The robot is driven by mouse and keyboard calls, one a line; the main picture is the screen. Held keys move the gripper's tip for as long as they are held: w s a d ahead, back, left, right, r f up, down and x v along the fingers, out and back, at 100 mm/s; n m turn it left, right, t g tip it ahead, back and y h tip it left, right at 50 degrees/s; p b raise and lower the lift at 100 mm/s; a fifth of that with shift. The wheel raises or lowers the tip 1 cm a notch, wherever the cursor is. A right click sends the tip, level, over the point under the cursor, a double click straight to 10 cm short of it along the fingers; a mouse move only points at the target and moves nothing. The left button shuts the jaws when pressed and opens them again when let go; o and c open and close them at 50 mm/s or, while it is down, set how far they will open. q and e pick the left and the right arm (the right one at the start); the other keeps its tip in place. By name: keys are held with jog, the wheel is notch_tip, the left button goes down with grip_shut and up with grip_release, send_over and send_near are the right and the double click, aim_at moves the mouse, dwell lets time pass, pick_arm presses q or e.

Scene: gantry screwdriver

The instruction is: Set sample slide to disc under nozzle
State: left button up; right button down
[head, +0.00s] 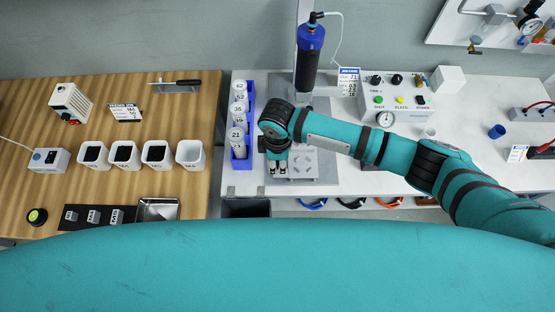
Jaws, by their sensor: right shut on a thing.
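My right gripper (278,168) points down at the left edge of a pale plate, which looks like the sample slide (308,164). It is shut on a part there that its fingers mostly hide. The plate has several dark holes or bolts and lies on a grey base plate (325,182) on the white bench. A blue and black screwdriver-like tool (310,58), which looks like the nozzle unit, hangs upright on a column behind the plate. My right arm passes in front of the area below it. I cannot make out the disc. My left gripper is out of view.
A blue rack (248,152) of numbered white bottles stands close left of the gripper. A control box (396,98) with knobs and a gauge stands behind my right arm. A wooden table (180,92) with white cups is at the left.

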jog(key=w+b, duration=0.4)
jog(key=w, duration=0.5)
jog(key=shift+w+f, duration=0.15)
jog(key=shift+w, duration=0.45)
jog(key=shift+s+r, duration=0.1)
jog(key=shift+r, duration=0.1)
jog(key=c, duration=1.1)
grip_release()
jog(key=shift+c, duration=0.2)
jog(key=shift+r, duration=0.1)
notch_tip(320, 180, up, 12)
